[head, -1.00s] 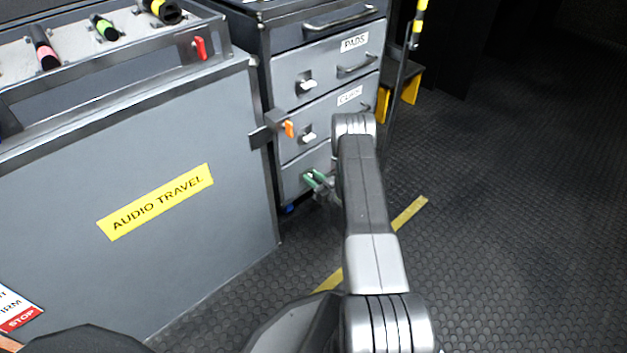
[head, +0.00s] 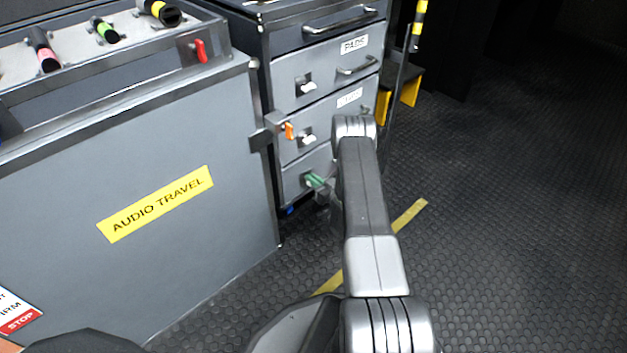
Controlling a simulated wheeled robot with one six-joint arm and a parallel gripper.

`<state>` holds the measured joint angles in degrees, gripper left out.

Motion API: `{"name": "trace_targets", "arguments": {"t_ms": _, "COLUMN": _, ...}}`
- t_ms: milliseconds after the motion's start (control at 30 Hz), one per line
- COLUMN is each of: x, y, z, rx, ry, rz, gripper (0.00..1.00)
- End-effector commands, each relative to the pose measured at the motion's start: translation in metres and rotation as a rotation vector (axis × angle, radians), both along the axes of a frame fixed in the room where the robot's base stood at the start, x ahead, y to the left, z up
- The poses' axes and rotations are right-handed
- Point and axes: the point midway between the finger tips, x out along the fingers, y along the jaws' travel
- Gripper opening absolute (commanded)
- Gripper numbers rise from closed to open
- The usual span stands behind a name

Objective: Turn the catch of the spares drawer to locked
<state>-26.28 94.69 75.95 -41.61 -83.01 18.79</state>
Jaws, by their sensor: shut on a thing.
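My gripper (head: 315,181) is at the front of the bottom drawer (head: 293,181) of the grey drawer unit. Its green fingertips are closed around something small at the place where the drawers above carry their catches. The catch itself is hidden by the fingertips, so I cannot tell its angle. My arm covers the right part of this drawer, and no label of it shows. The two drawers above, the one marked PADS (head: 354,44) and the middle one (head: 322,121), each have a pale catch on a dark plate.
An orange latch (head: 289,131) sticks out beside the middle drawer. A yellow-and-black post (head: 418,25) stands behind right. The dark floor at right is clear.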

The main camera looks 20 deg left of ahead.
Motion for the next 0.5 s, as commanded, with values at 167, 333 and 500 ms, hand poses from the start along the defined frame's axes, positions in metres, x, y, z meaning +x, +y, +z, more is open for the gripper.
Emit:
{"name": "trace_targets", "arguments": {"t_ms": 167, "x": 0.0021, "y": -0.0013, "z": -0.0016, "rx": 0.051, "ry": 0.127, "rz": -0.001, "gripper": 0.00}}
{"name": "trace_targets", "arguments": {"t_ms": 333, "x": 0.0044, "y": -0.0026, "z": -0.0032, "rx": 0.112, "ry": 0.275, "rz": 0.000, "gripper": 0.00}}
{"name": "trace_targets", "arguments": {"t_ms": 500, "x": 0.0068, "y": -0.0037, "z": -0.0051, "rx": 0.173, "ry": 0.425, "rz": -0.001, "gripper": 0.00}}
